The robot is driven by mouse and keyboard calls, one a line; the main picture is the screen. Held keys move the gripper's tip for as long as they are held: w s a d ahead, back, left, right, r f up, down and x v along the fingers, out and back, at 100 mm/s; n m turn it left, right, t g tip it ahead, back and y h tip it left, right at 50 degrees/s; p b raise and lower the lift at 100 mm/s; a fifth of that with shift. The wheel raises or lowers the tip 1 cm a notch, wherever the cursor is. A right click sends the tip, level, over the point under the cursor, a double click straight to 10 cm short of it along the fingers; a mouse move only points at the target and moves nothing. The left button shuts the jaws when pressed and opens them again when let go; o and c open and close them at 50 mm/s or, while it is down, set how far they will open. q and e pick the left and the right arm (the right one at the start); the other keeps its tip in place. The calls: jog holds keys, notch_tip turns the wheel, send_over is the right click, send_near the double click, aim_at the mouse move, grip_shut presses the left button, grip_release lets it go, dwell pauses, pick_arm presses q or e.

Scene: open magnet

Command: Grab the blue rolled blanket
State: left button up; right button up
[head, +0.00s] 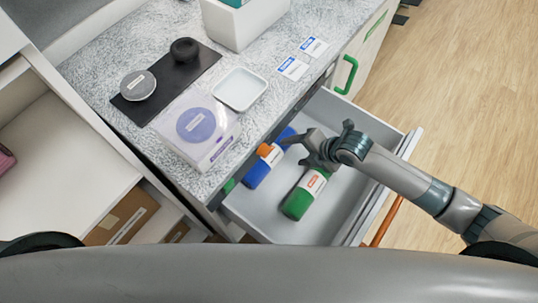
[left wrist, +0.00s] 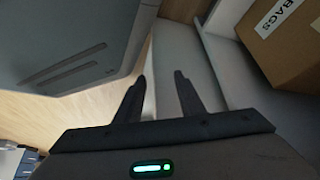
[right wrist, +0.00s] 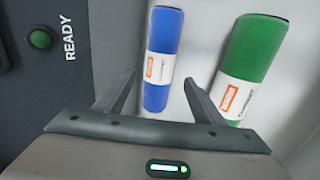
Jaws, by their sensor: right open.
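The blue rolled blanket (head: 257,171) lies in an open drawer in the head view, partly covered by my right gripper. It has a white band with an orange label. In the right wrist view the blue roll (right wrist: 162,38) lies beyond and between the open fingers, its lower end near them. My right gripper (head: 283,146) is open and empty above the roll; it also shows in the right wrist view (right wrist: 158,95). I cannot tell whether it touches the roll. My left gripper (left wrist: 163,92) is open and empty in the left wrist view, away from the drawer.
A green roll (head: 298,203) lies in the drawer (head: 346,206) beside the blue one. The counter (head: 265,103) above holds a clear box (head: 217,150), a white tray (head: 240,89) and a black mat (head: 201,68). A cardboard box (left wrist: 287,48) stands near my left gripper.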

aim_at(276, 154)
jog(key=x, duration=0.6)
jog(key=shift+a+f+p, duration=0.15)
jog(key=shift+f+p, duration=0.1)
jog(key=shift+p, duration=0.05)
pick_arm(q)
jog(key=shift+s+a+f+g, duration=0.2)
jog(key=shift+s+a+f, duration=0.1)
jog(key=shift+s, duration=0.35)
jog(key=shift+s+a+f+g, duration=0.2)
jog(key=shift+s+a, duration=0.1)
jog(key=shift+s, duration=0.35)
pick_arm(e)
jog(key=shift+w+a+f, duration=0.3)
jog(key=shift+f, duration=0.2)
pick_arm(q)
jog(key=shift+r, duration=0.1)
